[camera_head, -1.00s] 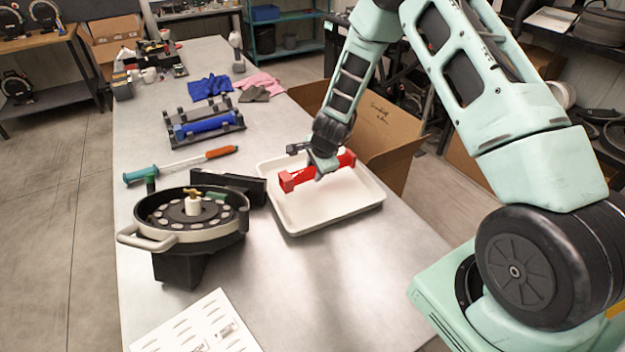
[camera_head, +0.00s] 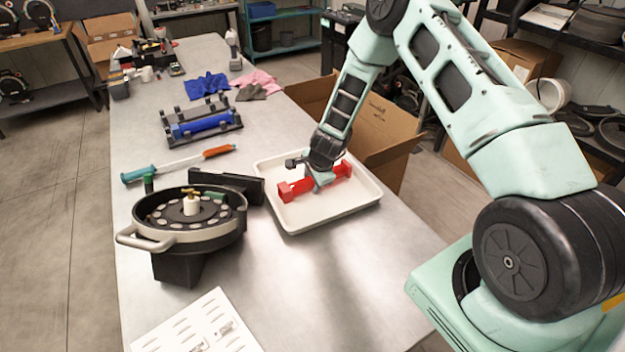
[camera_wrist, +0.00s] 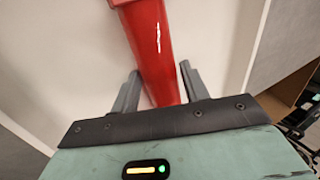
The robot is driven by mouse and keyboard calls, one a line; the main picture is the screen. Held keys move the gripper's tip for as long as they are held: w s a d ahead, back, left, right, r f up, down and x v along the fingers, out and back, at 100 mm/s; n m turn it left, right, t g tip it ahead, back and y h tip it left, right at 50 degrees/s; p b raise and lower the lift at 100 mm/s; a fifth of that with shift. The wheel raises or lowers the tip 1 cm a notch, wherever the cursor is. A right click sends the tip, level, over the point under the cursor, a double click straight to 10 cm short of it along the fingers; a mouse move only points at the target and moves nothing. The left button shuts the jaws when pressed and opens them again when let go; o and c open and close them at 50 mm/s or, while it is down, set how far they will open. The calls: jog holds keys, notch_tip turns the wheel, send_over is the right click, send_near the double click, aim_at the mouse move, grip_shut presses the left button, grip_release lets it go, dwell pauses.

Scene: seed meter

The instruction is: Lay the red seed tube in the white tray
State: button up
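The red seed tube (camera_head: 293,190) is inside the rim of the white tray (camera_head: 352,207), low over its floor and lying roughly level. I cannot tell whether it touches the floor. My gripper (camera_head: 318,184) reaches down from above around the tube's middle. In the wrist view the red tube (camera_wrist: 150,45) runs between the two fingers of my gripper (camera_wrist: 161,78), with the fingertips close against its sides. The lower part of the tube is hidden behind the gripper body. The pale tray floor (camera_wrist: 65,60) shows on both sides.
A round black seed meter (camera_head: 190,220) with a handle stands left of the tray. A dark block (camera_head: 228,187) sits close to the tray's left edge. A blue tube lies in a rack (camera_head: 203,122) behind. An open cardboard box (camera_head: 375,135) is at right.

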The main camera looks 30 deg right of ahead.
jog(key=b+v, duration=0.2)
jog(key=v, duration=1)
jog(key=s+a+r+n+g+y, duration=0.1)
jog(key=s+a+r+n+y, duration=0.1)
jog(key=s+a+r+n, duration=0.6)
jog(key=s+a+r+n+g+y, duration=0.1)
jog(key=s+a+r+n, duration=0.25)
jog(key=a, duration=0.75)
jog(key=s+a+r+n+g+h, duration=0.1)
jog(key=s+r+n, duration=0.2)
jog(key=s+n, duration=0.4)
jog(key=s+a+r+n+g+h, duration=0.1)
jog(key=s+n, duration=0.6)
jog(key=s, duration=0.7)
jog(key=shift+s+a+r+g, duration=0.2)
jog(key=shift+a+r+g, duration=0.15)
jog(key=shift+r, duration=0.55)
notch_tip(320, 180, down, 7)
jog(key=b, duration=0.7)
jog(key=shift+f, duration=0.15)
